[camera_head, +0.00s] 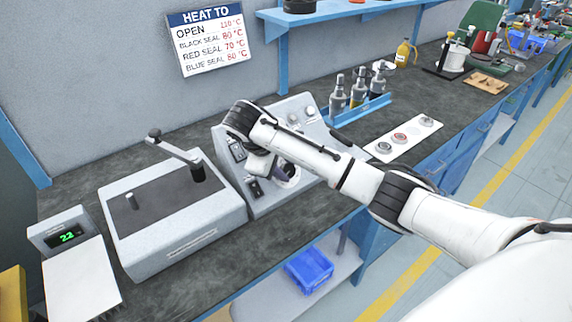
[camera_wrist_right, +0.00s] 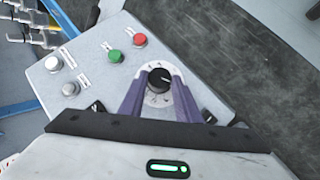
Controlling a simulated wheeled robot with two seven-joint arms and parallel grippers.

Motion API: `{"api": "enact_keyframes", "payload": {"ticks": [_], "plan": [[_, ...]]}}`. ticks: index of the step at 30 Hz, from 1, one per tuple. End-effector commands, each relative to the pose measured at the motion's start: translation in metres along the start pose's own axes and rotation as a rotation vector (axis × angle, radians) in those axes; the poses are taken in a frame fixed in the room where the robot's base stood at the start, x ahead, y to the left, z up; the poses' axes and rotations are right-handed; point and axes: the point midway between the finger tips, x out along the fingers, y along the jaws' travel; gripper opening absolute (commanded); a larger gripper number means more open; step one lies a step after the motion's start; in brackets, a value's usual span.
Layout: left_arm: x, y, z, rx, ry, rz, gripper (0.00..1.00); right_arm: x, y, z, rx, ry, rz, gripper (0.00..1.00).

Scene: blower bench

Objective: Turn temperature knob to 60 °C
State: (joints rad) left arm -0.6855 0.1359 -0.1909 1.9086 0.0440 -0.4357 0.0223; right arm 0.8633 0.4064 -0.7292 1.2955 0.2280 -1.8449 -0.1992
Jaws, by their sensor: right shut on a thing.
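The temperature knob (camera_wrist_right: 159,79) is a black round knob with a white pointer line on a pale dial, on the sloped face of a grey control box (camera_head: 309,110). In the right wrist view my right gripper (camera_wrist_right: 158,84) has its two purple fingers on either side of the knob, shut on it. The dial's marks are too small to read. In the head view my right arm reaches across the box, and the right gripper (camera_head: 285,172) is low on its front; the knob is hidden there. My left gripper is not in view.
The box face also carries a green button (camera_wrist_right: 115,56), a red button (camera_wrist_right: 140,39) and pale knobs. A grey machine with a lever (camera_head: 180,225) stands left of the box. A blue bottle rack (camera_head: 361,107) and a white strip of discs (camera_head: 384,150) lie right. A wall sign (camera_head: 209,40) lists temperatures.

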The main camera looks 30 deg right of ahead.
Motion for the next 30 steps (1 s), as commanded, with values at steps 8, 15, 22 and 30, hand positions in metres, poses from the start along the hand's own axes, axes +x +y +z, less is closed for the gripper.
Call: {"api": "enact_keyframes", "payload": {"ticks": [8,15,22,30], "plan": [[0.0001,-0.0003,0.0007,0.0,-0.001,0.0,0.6,0.0031,-0.0074,0.0026,-0.158,0.006,0.152,0.08],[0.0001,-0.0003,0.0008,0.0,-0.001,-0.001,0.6,0.0037,-0.009,0.0034,-0.242,0.013,0.237,0.08],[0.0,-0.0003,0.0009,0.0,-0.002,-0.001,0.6,0.0043,-0.0099,0.004,-0.278,0.014,0.274,0.08],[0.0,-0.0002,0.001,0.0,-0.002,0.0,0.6,0.0042,-0.0097,0.004,-0.285,0.015,0.283,0.08]]}}
